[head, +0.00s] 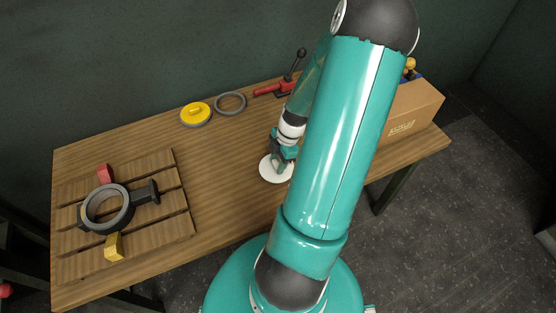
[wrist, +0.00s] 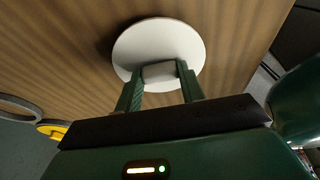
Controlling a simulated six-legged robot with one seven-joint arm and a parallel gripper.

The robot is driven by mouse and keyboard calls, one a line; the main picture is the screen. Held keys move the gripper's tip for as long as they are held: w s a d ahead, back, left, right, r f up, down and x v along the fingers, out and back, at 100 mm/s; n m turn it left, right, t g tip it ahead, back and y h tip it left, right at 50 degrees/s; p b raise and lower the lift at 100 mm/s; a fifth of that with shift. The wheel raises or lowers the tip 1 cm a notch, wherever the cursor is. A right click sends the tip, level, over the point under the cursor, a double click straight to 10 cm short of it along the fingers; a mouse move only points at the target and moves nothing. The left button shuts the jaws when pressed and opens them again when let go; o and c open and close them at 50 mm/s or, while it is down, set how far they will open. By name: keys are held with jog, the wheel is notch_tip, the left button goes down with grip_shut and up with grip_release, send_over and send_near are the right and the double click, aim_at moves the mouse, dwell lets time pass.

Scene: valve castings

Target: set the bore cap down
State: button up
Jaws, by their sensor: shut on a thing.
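The bore cap, a white disc (head: 268,172) with a pale block-shaped grip, is held low over the right half of the wooden table, partly hidden behind my arm in the head view. In the wrist view the whole disc (wrist: 160,40) shows flat above the wood grain, with a dark shadow along its left edge. My gripper (head: 281,163) points down, and its two green fingers (wrist: 160,74) are shut on the cap's grip block. I cannot tell whether the disc touches the table.
A yellow knobbed disc (head: 188,117), a grey ring (head: 218,109) and a red clamp (head: 268,89) lie along the back edge. A dark valve casting (head: 101,229) sits on a slatted board (head: 72,264) at left. A cardboard box (head: 420,107) stands at right. The table's middle is clear.

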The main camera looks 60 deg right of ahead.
jog(key=shift+f, duration=0.2)
jog(key=o, duration=1)
jog(key=v, duration=1.3)
jog(key=shift+s+r, duration=0.1)
jog(key=shift+r, duration=0.3)
